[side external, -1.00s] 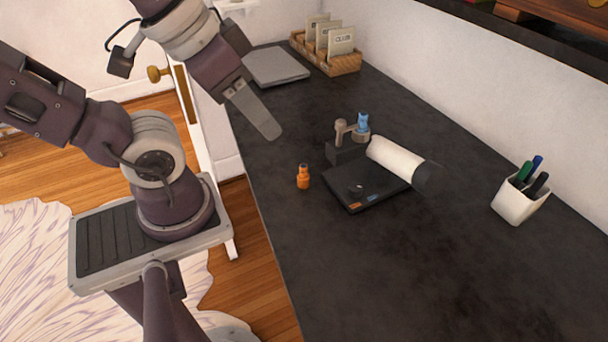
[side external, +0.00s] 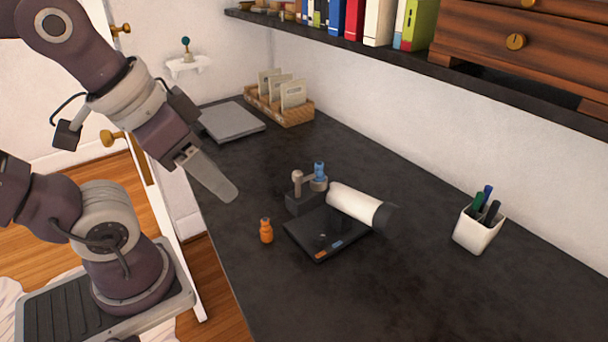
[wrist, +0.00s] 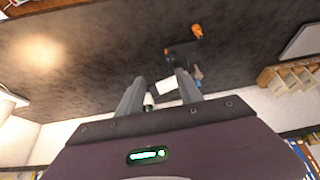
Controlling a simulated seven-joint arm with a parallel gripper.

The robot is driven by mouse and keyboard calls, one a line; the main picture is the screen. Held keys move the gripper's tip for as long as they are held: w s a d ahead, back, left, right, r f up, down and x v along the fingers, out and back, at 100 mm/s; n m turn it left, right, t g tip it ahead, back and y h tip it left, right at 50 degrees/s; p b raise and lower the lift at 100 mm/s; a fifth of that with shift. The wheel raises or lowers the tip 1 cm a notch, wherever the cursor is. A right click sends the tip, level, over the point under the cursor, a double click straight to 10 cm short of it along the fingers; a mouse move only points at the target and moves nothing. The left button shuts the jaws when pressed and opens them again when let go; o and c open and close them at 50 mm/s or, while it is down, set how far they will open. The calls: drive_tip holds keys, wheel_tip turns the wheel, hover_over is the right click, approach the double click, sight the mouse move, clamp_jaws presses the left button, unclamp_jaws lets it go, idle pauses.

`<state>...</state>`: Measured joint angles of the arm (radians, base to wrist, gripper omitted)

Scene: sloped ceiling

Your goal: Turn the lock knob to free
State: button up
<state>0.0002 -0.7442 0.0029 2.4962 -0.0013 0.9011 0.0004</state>
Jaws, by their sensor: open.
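A small black device stands on the dark desk, with a flat base (side external: 318,236), a white cylinder (side external: 354,204) with a black end, a grey post knob (side external: 297,178) and a blue knob (side external: 319,170). A small dark knob (side external: 322,237) sits on the base. I cannot tell which is the lock knob. My gripper (side external: 222,192) is above the desk, left of the device and apart from it. In the wrist view my gripper (wrist: 158,85) is open and empty, with the white cylinder (wrist: 167,86) seen beyond its fingers, partly hidden.
An orange bottle-shaped object (side external: 266,230) stands left of the device. A white pen cup (side external: 478,229) is at the right. A shelf (side external: 430,67) overhangs the wall side. The front desk is clear.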

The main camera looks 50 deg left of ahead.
drive_tip(key=w+a+r+n+g, duration=0.1)
drive_tip(key=w, duration=0.5)
drive_tip(key=n+g, duration=0.4)
drive_tip(key=n, duration=0.1)
hover_over(297, 172)
wheel_tip(297, 172, down, 9)
drive_tip(key=shift+d+f, duration=0.1)
drive_tip(key=shift+g, duration=0.3)
wheel_tip(297, 172, down, 6)
drive_tip(key=shift+r, duration=0.15)
drive_tip(key=shift+f, duration=0.5)
clamp_jaws()
